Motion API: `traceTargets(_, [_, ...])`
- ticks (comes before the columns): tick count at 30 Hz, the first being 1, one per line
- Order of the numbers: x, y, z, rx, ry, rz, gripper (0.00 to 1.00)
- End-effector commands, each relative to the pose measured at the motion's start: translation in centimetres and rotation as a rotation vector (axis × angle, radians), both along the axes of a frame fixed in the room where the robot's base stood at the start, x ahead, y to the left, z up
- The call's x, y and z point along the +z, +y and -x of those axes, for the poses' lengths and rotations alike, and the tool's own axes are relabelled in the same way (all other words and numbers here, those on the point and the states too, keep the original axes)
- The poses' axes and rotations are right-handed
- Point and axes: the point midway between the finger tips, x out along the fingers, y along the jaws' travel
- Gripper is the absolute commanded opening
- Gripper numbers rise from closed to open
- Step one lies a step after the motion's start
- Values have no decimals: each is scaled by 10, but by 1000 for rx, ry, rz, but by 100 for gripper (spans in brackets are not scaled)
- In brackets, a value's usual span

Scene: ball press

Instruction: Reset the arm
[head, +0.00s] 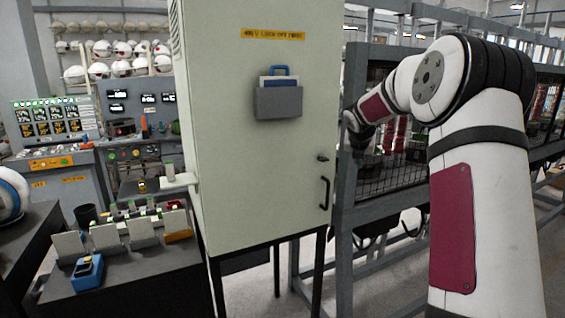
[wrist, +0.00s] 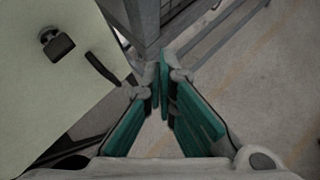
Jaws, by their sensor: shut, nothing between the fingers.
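My gripper (wrist: 162,88) shows in the wrist view with its green-padded fingers drawn together at the tips and nothing between them. In the head view my arm is raised on the right and bent toward the left, and its far end is beside the right edge of a pale cabinet (head: 225,150). The fingers cannot be made out there. In the wrist view the cabinet door (wrist: 40,110) lies left of the fingers, with a dark handle (wrist: 103,69) and a dark latch (wrist: 56,44). I cannot tell whether the fingers touch anything.
A grey metal frame with mesh (head: 350,190) stands right of the cabinet, close to my arm. A dark table (head: 160,280) with small devices is at the lower left, before a control console (head: 60,160). Floor (wrist: 265,95) shows at the right of the wrist view.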

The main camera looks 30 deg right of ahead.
Motion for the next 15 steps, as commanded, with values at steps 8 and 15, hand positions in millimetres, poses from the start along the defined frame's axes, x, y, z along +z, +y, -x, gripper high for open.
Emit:
traceTargets(8, [13, 25, 4, -47, -35, -44, 0])
traceTargets(15, [59, 132, 50, -347, -214, -300, 0])
